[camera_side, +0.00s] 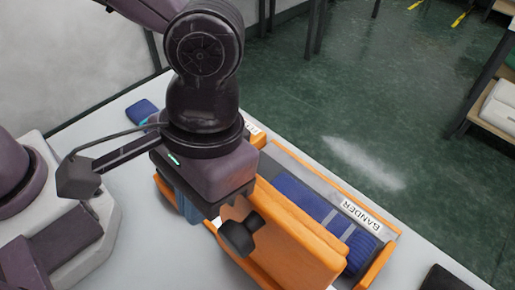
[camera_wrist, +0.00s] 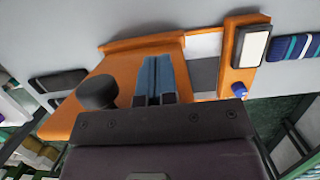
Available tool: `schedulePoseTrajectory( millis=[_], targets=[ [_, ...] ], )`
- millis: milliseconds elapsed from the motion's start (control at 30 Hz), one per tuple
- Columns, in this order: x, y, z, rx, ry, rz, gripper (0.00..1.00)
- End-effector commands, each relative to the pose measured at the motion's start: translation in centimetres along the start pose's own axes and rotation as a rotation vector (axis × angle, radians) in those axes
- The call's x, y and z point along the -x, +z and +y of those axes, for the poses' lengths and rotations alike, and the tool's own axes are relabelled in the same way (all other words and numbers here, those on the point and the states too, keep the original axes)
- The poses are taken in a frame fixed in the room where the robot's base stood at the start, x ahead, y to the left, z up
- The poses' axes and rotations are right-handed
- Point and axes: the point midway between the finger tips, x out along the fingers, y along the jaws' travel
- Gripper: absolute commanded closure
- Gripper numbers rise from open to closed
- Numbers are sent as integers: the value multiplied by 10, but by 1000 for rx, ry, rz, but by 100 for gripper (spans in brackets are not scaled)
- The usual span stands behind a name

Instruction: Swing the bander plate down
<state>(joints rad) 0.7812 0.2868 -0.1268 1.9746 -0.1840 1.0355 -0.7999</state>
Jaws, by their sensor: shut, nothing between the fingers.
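The bander plate (camera_side: 300,242) is a broad orange panel, standing raised and tilted along the near side of the bander bed, with a dark round knob (camera_side: 240,235) on its near face. In the wrist view the orange plate (camera_wrist: 125,62) fills the middle left, and the knob (camera_wrist: 98,92) is left of my fingers. My gripper (camera_wrist: 154,62) has blue fingers, which are together and empty in front of the orange surface. Whether they touch it I cannot tell. In the side view the gripper (camera_side: 187,205) is left of the knob, with its fingertips partly hidden.
The bed carries dark blue knit (camera_side: 300,200) and a white BANDER label (camera_side: 361,214). A blue item (camera_side: 142,109) lies on the grey table behind my arm. A dark block (camera_side: 443,279) is at the lower right. Striped knit (camera_wrist: 294,47) shows at the wrist view's right.

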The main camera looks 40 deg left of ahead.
Motion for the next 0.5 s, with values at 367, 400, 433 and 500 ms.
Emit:
schedulePoseTrajectory(
  millis=[367,400,433,500],
  targets=[
    [-4,-17,-1,0,-9,-14,100],
    [-3,-19,-1,0,-9,-14,100],
    [-2,-20,-1,0,-8,-14,100],
    [-2,-23,-1,0,-9,-14,100]
  ],
)
